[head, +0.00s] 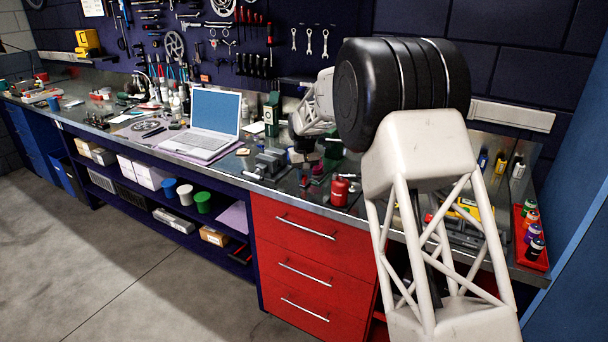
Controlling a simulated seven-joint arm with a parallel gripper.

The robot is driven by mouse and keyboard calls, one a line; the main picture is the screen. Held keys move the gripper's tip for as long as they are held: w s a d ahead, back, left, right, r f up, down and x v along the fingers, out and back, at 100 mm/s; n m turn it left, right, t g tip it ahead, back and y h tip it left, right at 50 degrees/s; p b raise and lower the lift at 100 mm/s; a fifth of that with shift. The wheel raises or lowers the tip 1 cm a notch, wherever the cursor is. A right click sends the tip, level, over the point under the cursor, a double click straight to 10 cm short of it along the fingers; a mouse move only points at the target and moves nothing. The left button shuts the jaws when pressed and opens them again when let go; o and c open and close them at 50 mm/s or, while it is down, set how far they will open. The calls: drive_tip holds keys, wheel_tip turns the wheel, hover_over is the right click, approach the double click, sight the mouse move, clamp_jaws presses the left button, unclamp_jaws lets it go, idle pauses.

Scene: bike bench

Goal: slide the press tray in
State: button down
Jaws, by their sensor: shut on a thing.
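My gripper (304,158) is over the bench top, behind the red drawers, and points down. It is small in the head view and its fingertips are hard to make out. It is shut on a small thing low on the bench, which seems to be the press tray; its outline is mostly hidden. A green upright body (333,141), which may be the press, stands just right of my gripper, partly hidden by my arm. How far the tray sits in or out cannot be told.
A grey vise (270,163) stands left of my gripper, with an open laptop (209,122) further left. A red tray of bottles (530,238) is at the right end. My arm hides part of the bench.

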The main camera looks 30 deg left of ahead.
drive_tip(key=shift+w, duration=2.45)
drive_tip(key=c, duration=0.9)
unclamp_jaws()
drive_tip(key=shift+r, duration=0.1)
drive_tip(key=shift+r, duration=3.8)
